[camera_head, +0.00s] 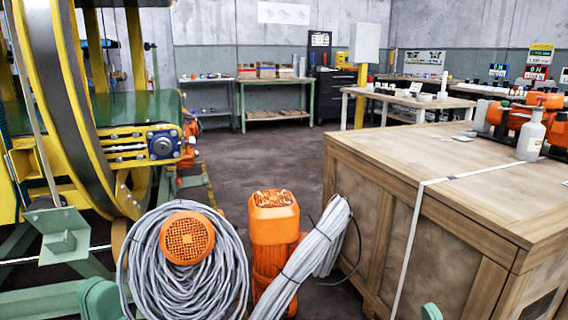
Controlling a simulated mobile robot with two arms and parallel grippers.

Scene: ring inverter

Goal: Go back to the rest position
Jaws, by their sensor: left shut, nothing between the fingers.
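My right gripper is not in view. A small green piece (431,312) shows at the bottom edge, right of centre.
A large wooden crate (430,160) fills the right, with a bottle (531,137) on top. A grey cable coil (235,270) and two orange motors (272,225) stand close in front. A yellow ring machine (60,110) is at left. The floor (265,160) beyond is clear.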

